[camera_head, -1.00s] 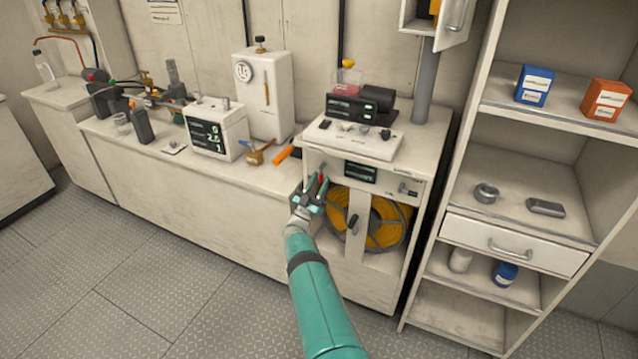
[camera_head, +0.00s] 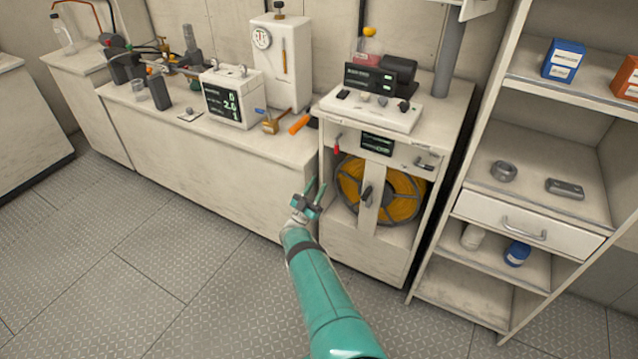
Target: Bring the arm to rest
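My arm reaches up from the bottom of the head view, and my gripper (camera_head: 314,191) is at its end. No contact with the cabinet shows, but the depth gap is hard to judge. A red-handled lever (camera_head: 337,145) is on the cabinet's front, above the fingers.
A long bench (camera_head: 200,155) runs left, carrying a display box (camera_head: 231,98), a white tank unit (camera_head: 281,62) and an orange-handled tool (camera_head: 299,124). An open shelf unit (camera_head: 545,200) with a drawer (camera_head: 526,228) stands right. The grated floor (camera_head: 130,270) is clear at left and front.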

